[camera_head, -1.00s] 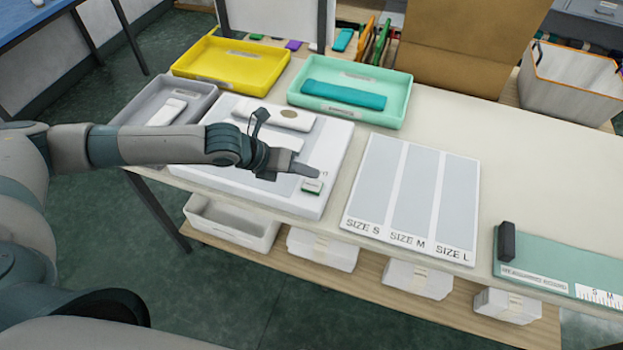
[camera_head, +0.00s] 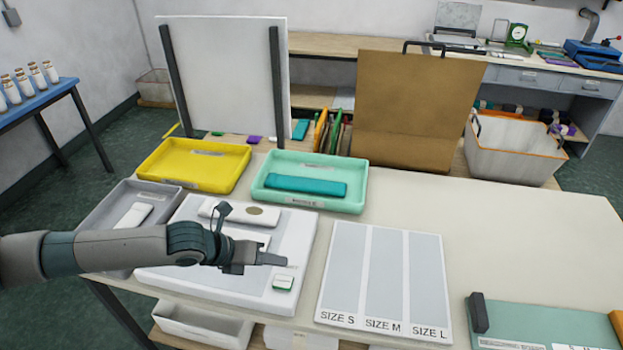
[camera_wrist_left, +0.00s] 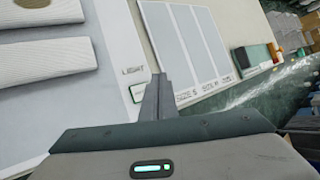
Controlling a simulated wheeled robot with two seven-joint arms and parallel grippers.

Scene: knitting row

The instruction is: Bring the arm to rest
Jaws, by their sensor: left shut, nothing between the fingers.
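My left gripper (camera_head: 272,259) reaches in from the left over the white light board (camera_head: 180,258) on the table. Its fingers are closed together with nothing between them, just above a small green-edged switch (camera_head: 283,282) at the board's right side. In the left wrist view the closed fingers (camera_wrist_left: 158,90) cover part of the green-edged switch, near the printed word LIGHT. I cannot tell whether they touch it. A white knitted piece with a brown oval (camera_head: 238,212) lies on the board, and another pale piece is partly hidden by my arm. My right gripper is not in view.
A grey tray (camera_head: 90,222), a yellow tray (camera_head: 176,183) and a mint tray (camera_head: 350,204) with a teal piece stand behind. A size chart (camera_head: 340,318) lies to the right, then a green board (camera_head: 545,322) with a dark block. The table's right back is bare.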

